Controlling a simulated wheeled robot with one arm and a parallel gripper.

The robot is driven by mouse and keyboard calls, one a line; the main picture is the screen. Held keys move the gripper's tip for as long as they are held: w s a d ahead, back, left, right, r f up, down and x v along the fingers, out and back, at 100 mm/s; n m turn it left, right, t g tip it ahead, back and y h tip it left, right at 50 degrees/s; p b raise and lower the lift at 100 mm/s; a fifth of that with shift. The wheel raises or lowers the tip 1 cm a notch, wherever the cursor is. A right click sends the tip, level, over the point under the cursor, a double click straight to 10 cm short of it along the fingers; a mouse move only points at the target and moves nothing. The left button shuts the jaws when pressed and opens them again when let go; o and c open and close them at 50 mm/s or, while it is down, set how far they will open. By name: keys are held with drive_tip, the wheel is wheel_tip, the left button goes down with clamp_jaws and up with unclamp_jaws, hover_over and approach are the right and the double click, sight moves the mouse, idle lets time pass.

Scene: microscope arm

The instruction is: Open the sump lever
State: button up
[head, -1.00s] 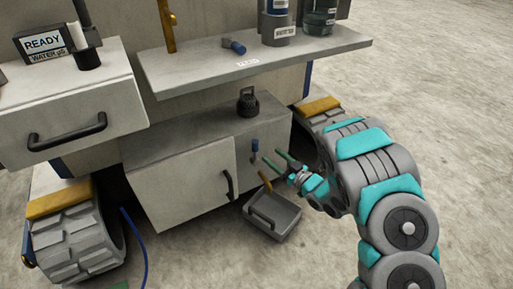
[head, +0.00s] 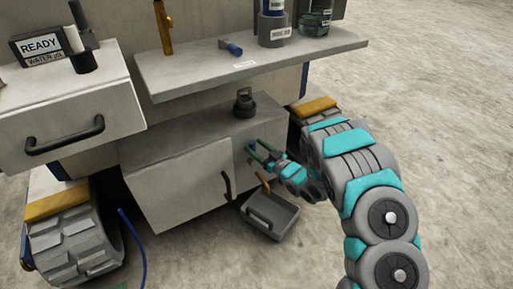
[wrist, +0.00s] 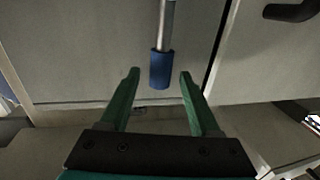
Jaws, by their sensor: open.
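The sump lever appears in the wrist view as a metal rod with a blue grip (wrist: 160,70) at its lower end, hanging down in front of a grey panel. In the wrist view the blue grip lies between the two fingertips (wrist: 160,74), with a gap on each side. I cannot tell whether it is within finger depth.
A cabinet door with a dark handle (head: 227,186) is to the left. A shelf (head: 250,62) overhangs above. Open floor (head: 450,150) lies to the right.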

clamp_jaws()
idle(0.3)
idle(1.0)
